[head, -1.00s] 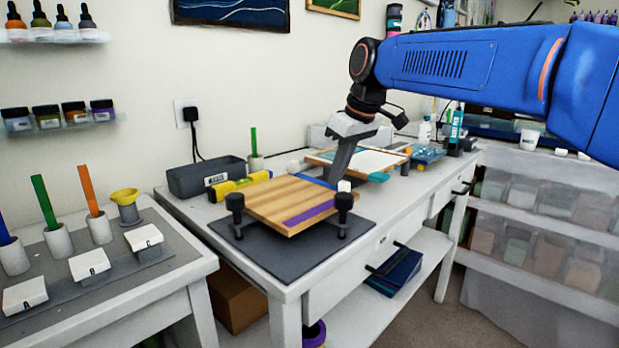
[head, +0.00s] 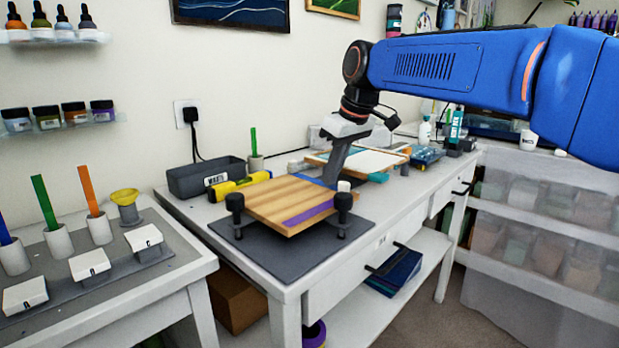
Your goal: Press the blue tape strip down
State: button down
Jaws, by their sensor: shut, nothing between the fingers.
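A wooden board (head: 280,197) rests on black clamp posts over a dark grey mat. The blue tape strip (head: 312,181) lies along the board's far edge, partly hidden behind my gripper. A purple strip (head: 308,212) lies along the near right edge. My gripper (head: 330,181) is shut and empty, pointing down with its tips at the blue strip near the board's far right. I cannot tell whether the tips touch the strip.
A yellow level (head: 240,185) and a grey bin (head: 206,177) are at left. A second board (head: 362,161) lies behind.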

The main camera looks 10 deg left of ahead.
aim_at(307, 177)
jog(key=shift+w+a+f, duration=0.15)
jog(key=shift+w+a, duration=0.05)
jog(key=shift+a, duration=0.1)
jog(key=shift+w+a, duration=0.65)
jog(key=shift+a, duration=0.2)
jog(key=shift+w+a, duration=0.15)
jog(key=shift+w+a+r, duration=0.2)
jog(key=shift+w+a, duration=0.35)
jog(key=shift+a, duration=0.15)
jog(key=shift+w+a+f, duration=0.15)
jog(key=shift+w+a, duration=0.45)
jog(key=shift+a, duration=0.2)
